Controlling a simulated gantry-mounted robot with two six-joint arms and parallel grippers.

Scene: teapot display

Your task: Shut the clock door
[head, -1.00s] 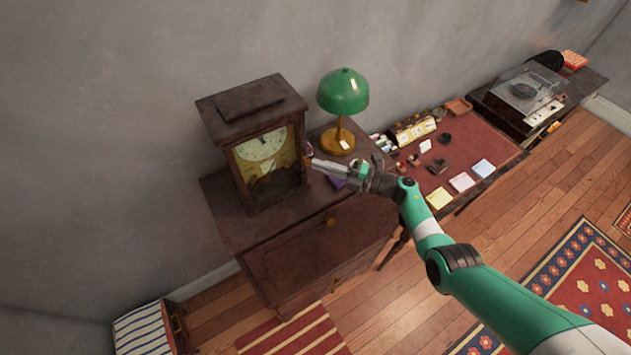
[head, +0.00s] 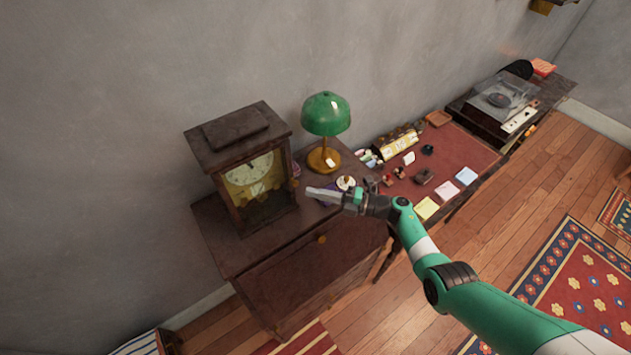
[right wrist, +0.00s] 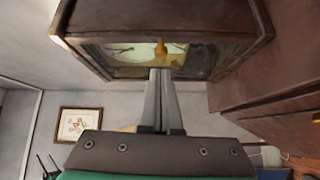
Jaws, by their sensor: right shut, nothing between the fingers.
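The dark wooden clock (head: 238,130) stands on the cabinet, its pale dial (head: 248,172) showing in the front. The clock door (head: 287,180) lies along the case front and looks shut or almost shut; I cannot make out any small gap. Its brass knob (head: 295,183) is at the right edge and also shows in the right wrist view (right wrist: 161,47). My right gripper (head: 309,192) is shut and empty, its tips just in front of the knob and seemingly apart from it. In the right wrist view its fingers (right wrist: 160,73) point at the door. My left gripper is out of view.
The clock is on a wooden cabinet (head: 240,249). A green lamp (head: 326,114) stands right behind my right gripper, with a small white-topped object (head: 345,182) nearby. A red-topped desk (head: 463,148) with small items lies further right. The air in front of the cabinet is free.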

